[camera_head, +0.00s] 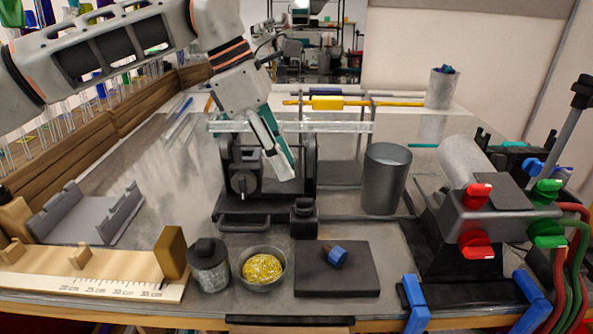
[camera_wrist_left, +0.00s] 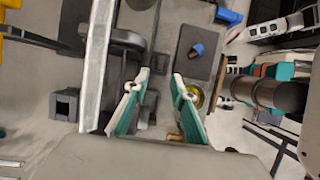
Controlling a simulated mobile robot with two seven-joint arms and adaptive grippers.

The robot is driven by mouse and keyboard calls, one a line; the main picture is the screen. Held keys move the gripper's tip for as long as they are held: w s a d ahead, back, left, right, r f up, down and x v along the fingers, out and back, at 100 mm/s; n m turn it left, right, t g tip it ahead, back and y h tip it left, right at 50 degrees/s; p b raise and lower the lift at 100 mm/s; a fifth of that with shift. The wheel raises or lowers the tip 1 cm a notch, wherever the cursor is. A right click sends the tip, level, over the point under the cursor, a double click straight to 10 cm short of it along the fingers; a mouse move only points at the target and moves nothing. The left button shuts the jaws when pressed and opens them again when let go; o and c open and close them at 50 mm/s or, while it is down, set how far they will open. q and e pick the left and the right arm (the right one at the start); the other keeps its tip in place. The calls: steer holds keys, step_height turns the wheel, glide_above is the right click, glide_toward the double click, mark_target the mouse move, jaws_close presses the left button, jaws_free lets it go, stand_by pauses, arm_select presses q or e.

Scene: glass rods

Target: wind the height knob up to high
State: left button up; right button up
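A black stand (camera_head: 293,180) holds a clear glass rod (camera_head: 335,127) lying across its top. A dark round knob with a small grip (camera_head: 243,184) is on the stand's front left face; it looks like the height knob, but I can read no label or setting on it. My left gripper (camera_head: 279,163) is above and in front of the stand, to the right of this knob and apart from it. In the left wrist view the left gripper's (camera_wrist_left: 160,103) two teal and white fingers are spread, with nothing held between them. My right gripper is in neither view.
A grey metal cylinder (camera_head: 385,180) stands right of the stand. In front are a lidded jar (camera_head: 208,268), a bowl of yellow material (camera_head: 262,268) and a dark pad (camera_head: 337,283) with a blue-ended piece. A burner with red and green knobs (camera_head: 478,218) is at right, a wooden ruler (camera_head: 90,285) at left.

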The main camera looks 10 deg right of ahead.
mark_target(303, 199)
arm_select(q)
steer(key=shift+x, duration=3.75)
steer(key=shift+s, duration=0.1)
jaws_close()
